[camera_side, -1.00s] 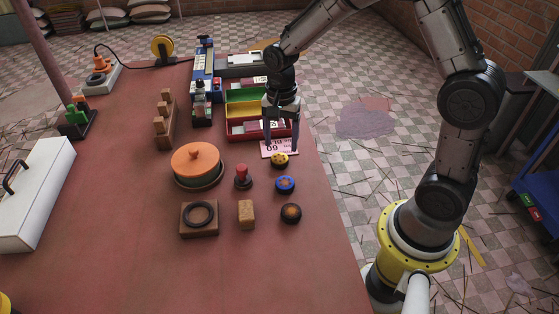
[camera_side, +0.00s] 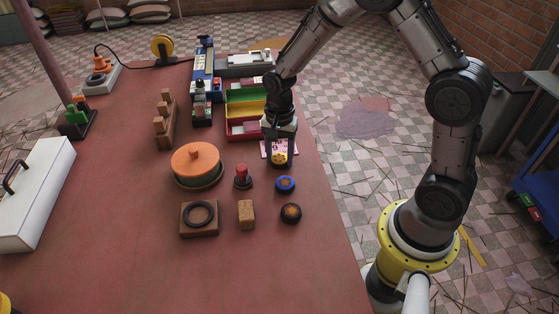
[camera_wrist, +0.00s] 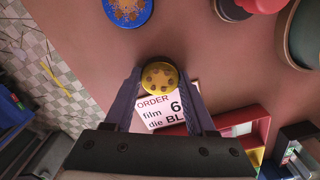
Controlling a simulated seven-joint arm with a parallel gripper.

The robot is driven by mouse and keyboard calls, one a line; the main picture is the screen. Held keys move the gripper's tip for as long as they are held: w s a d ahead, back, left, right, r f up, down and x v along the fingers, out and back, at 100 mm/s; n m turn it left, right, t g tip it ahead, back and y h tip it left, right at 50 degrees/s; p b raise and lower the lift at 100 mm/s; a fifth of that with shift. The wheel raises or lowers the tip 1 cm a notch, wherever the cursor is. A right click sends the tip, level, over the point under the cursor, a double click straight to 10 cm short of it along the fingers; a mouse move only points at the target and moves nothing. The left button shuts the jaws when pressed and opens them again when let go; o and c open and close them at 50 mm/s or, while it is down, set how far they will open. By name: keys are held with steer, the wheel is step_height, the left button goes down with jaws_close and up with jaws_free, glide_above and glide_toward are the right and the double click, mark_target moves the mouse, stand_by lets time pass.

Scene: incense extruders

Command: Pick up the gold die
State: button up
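The gold die (camera_side: 279,159) is a round, flat disc with dark holes, near the right edge of the red table. In the wrist view the gold die (camera_wrist: 158,78) lies between my two fingertips. My gripper (camera_side: 280,151) points down over the die, with a finger on each side of it. In the wrist view my gripper (camera_wrist: 159,75) shows both fingertips close beside the die's rim; I cannot tell whether they touch it. The die appears to be at table height, beside the pink order card (camera_wrist: 165,109). The card reads "ORDER", "film", "die" and is partly covered.
A blue die (camera_side: 285,184) and a dark die (camera_side: 291,213) lie nearer the camera. A red-knobbed stamp (camera_side: 243,177), an orange-lidded pot (camera_side: 197,162) and a cork block (camera_side: 246,214) stand to the left. Coloured bins (camera_side: 245,108) stand behind.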

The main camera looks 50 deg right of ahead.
jaws_close()
steer(key=shift+r, duration=0.15)
